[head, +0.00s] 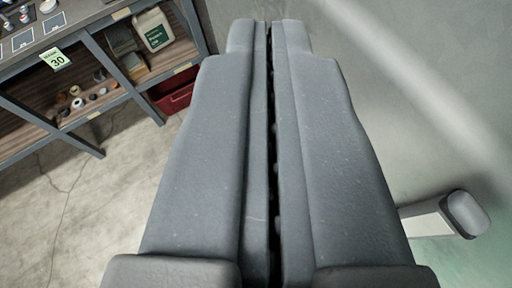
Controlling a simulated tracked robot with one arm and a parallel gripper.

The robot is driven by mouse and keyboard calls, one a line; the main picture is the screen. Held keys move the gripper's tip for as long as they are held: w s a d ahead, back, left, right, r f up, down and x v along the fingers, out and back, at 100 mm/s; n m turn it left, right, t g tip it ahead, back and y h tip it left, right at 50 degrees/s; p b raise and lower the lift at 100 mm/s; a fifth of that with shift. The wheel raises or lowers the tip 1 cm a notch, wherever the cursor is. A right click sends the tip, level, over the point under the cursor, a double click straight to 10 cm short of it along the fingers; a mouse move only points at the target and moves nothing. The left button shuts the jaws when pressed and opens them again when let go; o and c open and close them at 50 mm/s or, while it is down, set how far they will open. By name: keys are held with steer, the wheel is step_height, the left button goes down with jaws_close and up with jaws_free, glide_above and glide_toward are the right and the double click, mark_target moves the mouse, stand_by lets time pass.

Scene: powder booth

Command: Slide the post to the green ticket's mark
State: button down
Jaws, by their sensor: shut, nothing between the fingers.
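My gripper (268,32) fills the middle of the head view, its two grey fingers pressed together with only a thin dark seam between them. It holds nothing. A pale green ticket (57,60) with the number 30 hangs on the front edge of the shelf unit at upper left, well to the left of my fingers. I cannot make out the post or a mark for it; the fingers hide much of the middle.
A shelf unit (88,28) at upper left holds a white jug (153,31), small round parts and other items. A red bin (176,94) sits low beside it. A grey-ended pale bar (466,214) juts out at right by the greenish wall.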

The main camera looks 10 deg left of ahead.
steer(key=w+f+m+g+p, duration=0.3)
steer(key=w+f+g+p, duration=0.25)
steer(key=w+f, duration=0.25)
steer(key=f+m+g+p, duration=0.1)
steer(key=f+g, duration=0.1)
steer(key=f, duration=0.4)
steer(key=w+f+m+g+p, duration=0.1)
steer(key=f+g+p, duration=0.1)
steer(key=f, duration=0.5)
steer(key=w+f+m+g+p, duration=0.1)
steer(key=f+g+p, duration=0.1)
steer(key=f, duration=0.5)
steer(key=shift+d+f+g, duration=0.15)
steer(key=shift+d+g, duration=0.05)
steer(key=shift+g, duration=0.55)
step_height(320, 180, down, 6)
steer(key=b, duration=0.1)
steer(key=shift+s+a, duration=0.2)
steer(key=shift+a, duration=0.2)
